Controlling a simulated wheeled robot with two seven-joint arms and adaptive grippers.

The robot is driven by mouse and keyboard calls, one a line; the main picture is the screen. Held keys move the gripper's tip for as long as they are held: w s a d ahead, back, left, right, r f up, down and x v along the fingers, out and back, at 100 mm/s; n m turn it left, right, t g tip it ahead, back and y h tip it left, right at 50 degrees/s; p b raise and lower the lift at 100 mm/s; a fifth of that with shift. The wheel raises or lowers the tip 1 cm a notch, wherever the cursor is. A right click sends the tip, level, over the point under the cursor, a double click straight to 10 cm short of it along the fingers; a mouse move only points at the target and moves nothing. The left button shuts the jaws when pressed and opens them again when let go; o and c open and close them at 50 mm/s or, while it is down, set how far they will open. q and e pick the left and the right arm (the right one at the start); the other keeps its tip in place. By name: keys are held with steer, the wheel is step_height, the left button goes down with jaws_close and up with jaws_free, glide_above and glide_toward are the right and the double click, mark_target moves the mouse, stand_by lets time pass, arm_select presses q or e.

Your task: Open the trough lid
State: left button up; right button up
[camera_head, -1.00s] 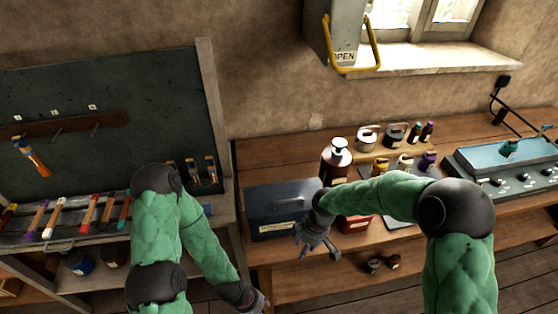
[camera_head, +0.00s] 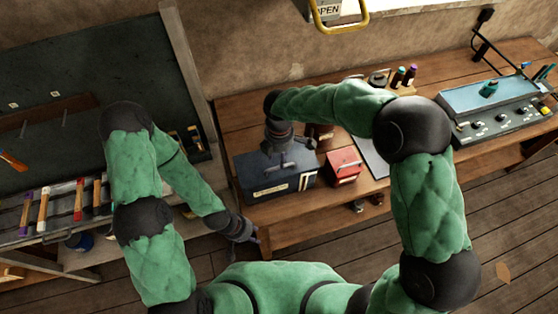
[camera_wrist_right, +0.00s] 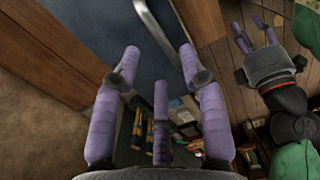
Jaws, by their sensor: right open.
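The trough is a dark blue box (camera_head: 250,186) with a pale label on its front, standing on the wooden table in the head view. A grey handle (camera_head: 283,166) shows on it. In the right wrist view, a blue surface (camera_wrist_right: 172,28) with a metal bar handle (camera_wrist_right: 153,24) lies beyond the fingers. The lid looks shut. My right gripper (camera_head: 280,150) is over the top of the box; its purple fingers (camera_wrist_right: 157,62) are spread, with the bar near and between them. Contact cannot be told. My left gripper (camera_head: 240,230), low by the table's front left corner, has its fingers (camera_wrist_right: 255,36) apart and empty.
A red box (camera_head: 343,168) stands right of the trough. A control console (camera_head: 490,112) is at the table's right. A tool board (camera_head: 60,90) and shelf of brushes are at left. A yellow handle (camera_head: 340,18) hangs above.

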mark_target(276, 159)
steer(key=shift+f, duration=2.05)
jaws_close()
